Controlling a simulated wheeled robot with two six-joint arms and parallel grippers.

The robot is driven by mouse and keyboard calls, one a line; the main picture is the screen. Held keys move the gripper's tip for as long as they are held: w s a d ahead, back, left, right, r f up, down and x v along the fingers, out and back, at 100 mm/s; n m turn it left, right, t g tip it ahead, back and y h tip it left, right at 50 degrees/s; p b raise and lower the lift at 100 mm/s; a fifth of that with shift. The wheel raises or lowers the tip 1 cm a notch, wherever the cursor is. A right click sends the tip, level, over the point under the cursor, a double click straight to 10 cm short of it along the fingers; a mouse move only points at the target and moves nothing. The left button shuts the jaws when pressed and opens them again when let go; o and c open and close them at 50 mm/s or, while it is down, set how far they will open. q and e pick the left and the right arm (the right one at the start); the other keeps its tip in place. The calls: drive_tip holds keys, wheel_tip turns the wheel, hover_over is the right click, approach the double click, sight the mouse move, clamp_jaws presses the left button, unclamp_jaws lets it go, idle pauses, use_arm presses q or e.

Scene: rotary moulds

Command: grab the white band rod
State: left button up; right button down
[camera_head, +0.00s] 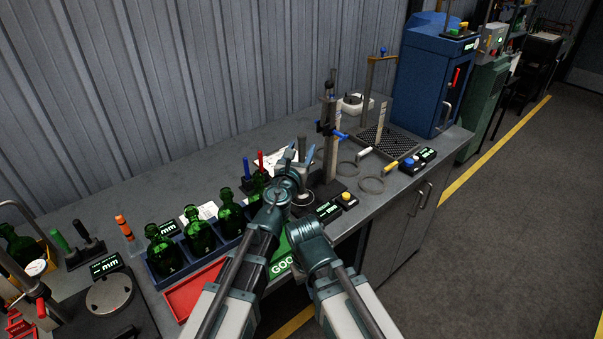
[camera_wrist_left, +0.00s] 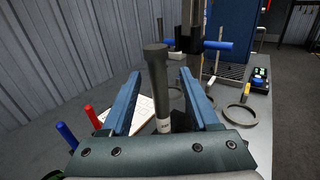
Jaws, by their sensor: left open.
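A dark grey upright rod (camera_wrist_left: 157,80) with a white band (camera_wrist_left: 163,126) near its lower end stands in the left wrist view. In the head view the same rod (camera_head: 302,146) shows its dark top behind my left gripper (camera_head: 300,156). My left gripper is open, and its blue fingers (camera_wrist_left: 124,103) reach along either side of the rod, with visible gaps. I cannot tell how deep the rod sits between them. The rod's foot is hidden by the gripper body. My right gripper is not visible; part of that arm shows at the bottom of the head view.
A post stand with a blue handle (camera_head: 327,130) rises just right of the rod. Red (camera_head: 261,160) and blue (camera_head: 246,168) pens stand to its left. Green bottles (camera_head: 199,236) fill a blue rack nearby. Metal rings (camera_head: 371,184) lie farther right. A red tray (camera_head: 190,295) lies in front.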

use_arm(q)
drive_tip(key=x, duration=0.4)
drive_tip(key=shift+w+a+r, duration=0.1)
drive_tip(key=shift+a+r, duration=0.05)
drive_tip(key=shift+w, duration=0.4)
drive_tip(key=shift+d, duration=0.3)
drive_tip(key=shift+s+a, duration=0.1)
drive_tip(key=shift+a, duration=0.05)
drive_tip(key=shift+c, duration=0.3)
clamp_jaws()
